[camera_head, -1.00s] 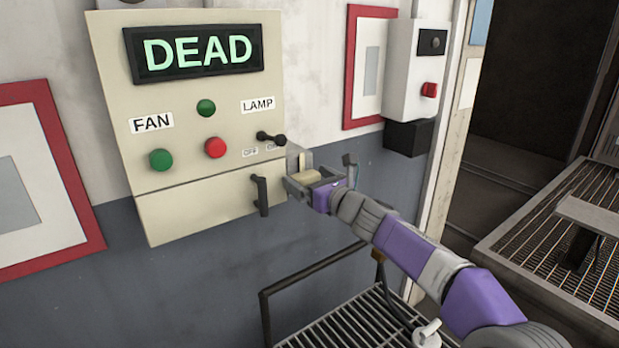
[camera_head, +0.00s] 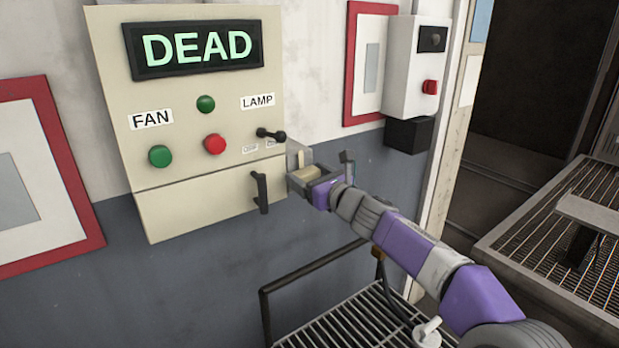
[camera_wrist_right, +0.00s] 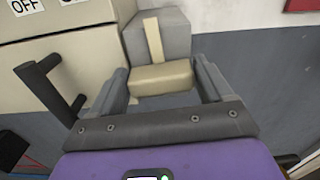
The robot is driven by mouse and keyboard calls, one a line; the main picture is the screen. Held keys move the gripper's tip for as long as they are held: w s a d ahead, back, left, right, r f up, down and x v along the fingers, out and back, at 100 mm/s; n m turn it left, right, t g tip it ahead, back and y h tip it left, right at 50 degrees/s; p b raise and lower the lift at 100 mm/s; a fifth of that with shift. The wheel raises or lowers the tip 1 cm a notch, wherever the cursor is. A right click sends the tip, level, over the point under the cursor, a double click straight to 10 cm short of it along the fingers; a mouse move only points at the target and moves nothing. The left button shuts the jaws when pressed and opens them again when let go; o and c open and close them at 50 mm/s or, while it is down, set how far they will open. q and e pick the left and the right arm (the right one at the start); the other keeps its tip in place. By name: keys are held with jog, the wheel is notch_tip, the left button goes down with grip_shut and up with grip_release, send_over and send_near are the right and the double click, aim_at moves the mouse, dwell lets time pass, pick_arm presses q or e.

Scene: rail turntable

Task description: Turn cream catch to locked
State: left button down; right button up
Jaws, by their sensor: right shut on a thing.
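The cream catch (camera_wrist_right: 162,78) is a small cream block in front of a grey housing on the right side of the cream control panel (camera_head: 225,205). A narrow cream strip (camera_wrist_right: 153,40) stands upright on the face of the grey housing behind it. My right gripper (camera_head: 306,177) is shut on the cream catch, with one finger on each side of it in the right wrist view. In the head view the gripper jaws partly hide the catch (camera_head: 306,172). My left gripper is not in view.
A black handle (camera_head: 260,192) juts from the panel just left of my gripper, and a black lamp lever (camera_head: 270,135) is above. The panel display (camera_head: 197,48) reads DEAD. A black rail (camera_head: 310,268) and grating (camera_head: 345,322) lie below. A grey box (camera_head: 412,70) hangs at right.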

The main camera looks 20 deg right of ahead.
jog(key=n+b, duration=0.2)
jog(key=n, duration=0.2)
jog(key=shift+a+f, duration=0.1)
jog(key=n+b, duration=0.2)
jog(key=n, duration=0.2)
jog(key=shift+n, duration=0.3)
jog(key=n+b, duration=0.1)
jog(key=n, duration=0.3)
jog(key=shift+a+f+b, duration=0.1)
jog(key=shift+f+b, duration=0.05)
jog(key=shift+b, duration=0.2)
jog(key=shift+s+n+b, duration=0.1)
jog(key=shift+n+b, duration=0.6)
jog(key=shift+n, duration=1.5)
jog(key=o, duration=1)
jog(key=shift+c, duration=0.2)
